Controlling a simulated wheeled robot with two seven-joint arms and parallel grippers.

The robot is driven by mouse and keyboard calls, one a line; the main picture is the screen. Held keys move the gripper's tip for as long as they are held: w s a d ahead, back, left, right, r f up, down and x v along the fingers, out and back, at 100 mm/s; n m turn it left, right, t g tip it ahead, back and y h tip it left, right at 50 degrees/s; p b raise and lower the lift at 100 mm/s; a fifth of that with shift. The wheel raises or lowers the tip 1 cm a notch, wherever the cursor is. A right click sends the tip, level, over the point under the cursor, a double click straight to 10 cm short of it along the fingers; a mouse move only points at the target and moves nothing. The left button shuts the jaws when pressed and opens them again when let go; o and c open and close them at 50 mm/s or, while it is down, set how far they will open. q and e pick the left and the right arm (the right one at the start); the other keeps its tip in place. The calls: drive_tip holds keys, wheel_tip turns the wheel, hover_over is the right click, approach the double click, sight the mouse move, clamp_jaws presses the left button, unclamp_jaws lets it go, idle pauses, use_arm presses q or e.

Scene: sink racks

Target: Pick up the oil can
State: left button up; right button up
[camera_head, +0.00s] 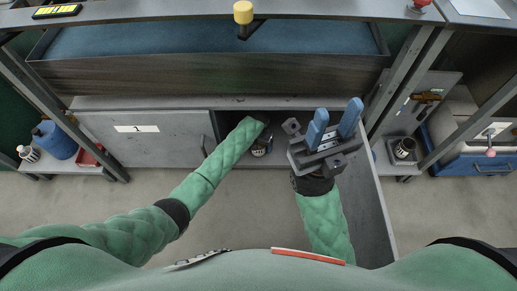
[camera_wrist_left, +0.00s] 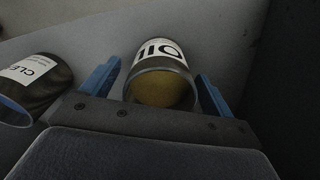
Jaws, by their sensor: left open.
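The oil can (camera_wrist_left: 158,88), a dark can with a white OIL label and a yellowish end, shows in the left wrist view. My left gripper (camera_wrist_left: 157,92) is open, with one blue finger on each side of the can; I cannot tell whether either finger touches it. In the head view my left arm reaches into the open cabinet and its gripper is hidden there. A small labelled can (camera_head: 261,148) shows beside that arm; I cannot tell which can it is. My right gripper (camera_head: 336,116) is open and empty in front of the cabinet's right side.
Another dark can labelled CLE (camera_wrist_left: 36,82) lies left of the oil can in the left wrist view. The cabinet's open door (camera_head: 366,200) stands to the right of my right arm. The closed door (camera_head: 145,140) marked 1 is at left.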

use_arm(q)
drive_tip(key=shift+f, duration=0.2)
drive_tip(key=shift+c, duration=0.2)
drive_tip(key=c, duration=1.1)
drive_tip(key=shift+c, duration=1.1)
drive_tip(key=shift+r, duration=0.15)
